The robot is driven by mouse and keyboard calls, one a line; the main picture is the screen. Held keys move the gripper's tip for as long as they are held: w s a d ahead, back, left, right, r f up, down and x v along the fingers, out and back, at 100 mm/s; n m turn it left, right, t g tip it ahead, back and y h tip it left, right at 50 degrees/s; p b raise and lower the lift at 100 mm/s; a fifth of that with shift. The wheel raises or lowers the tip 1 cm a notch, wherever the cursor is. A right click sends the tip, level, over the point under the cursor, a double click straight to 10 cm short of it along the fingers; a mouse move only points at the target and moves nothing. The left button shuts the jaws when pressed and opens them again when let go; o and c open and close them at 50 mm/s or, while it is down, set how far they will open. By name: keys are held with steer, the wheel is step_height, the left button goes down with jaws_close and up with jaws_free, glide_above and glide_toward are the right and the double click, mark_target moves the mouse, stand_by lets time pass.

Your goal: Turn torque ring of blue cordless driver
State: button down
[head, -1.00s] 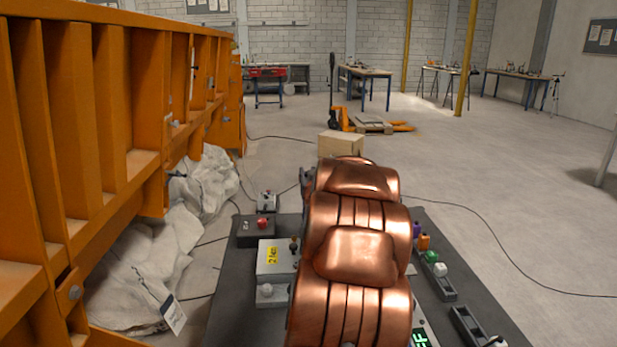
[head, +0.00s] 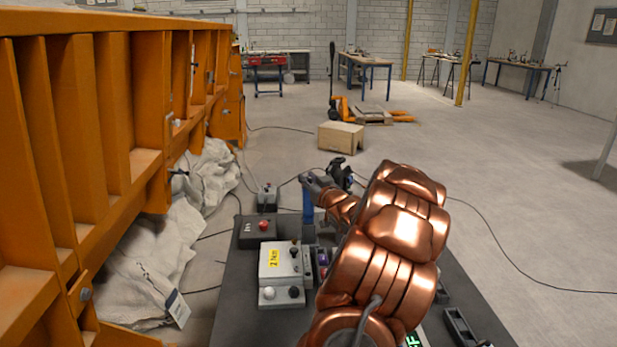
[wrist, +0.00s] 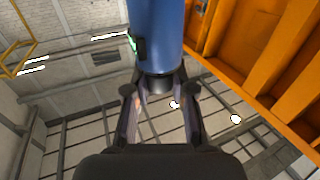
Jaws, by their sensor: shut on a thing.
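The blue cordless driver (head: 308,203) shows in the head view as a narrow blue upright shape at the end of my copper arm, above the dark mat. In the wrist view its blue body (wrist: 158,35) fills the top middle, with a dark collar (wrist: 158,82) at its lower end. My gripper (wrist: 160,90) has one finger on each side of this collar and is shut on it. The ring's markings cannot be made out.
A grey box with a yellow label (head: 275,262) and a dark box with a red button (head: 257,231) stand on the mat (head: 235,300). The orange sandbed frame (head: 110,130) rises at left. A wooden box (head: 340,137) stands beyond on open floor.

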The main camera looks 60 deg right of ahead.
stand_by(0.3)
steer(key=c, duration=0.9)
jaws_free()
steer(key=shift+c, duration=0.2)
steer(key=v, duration=1.2)
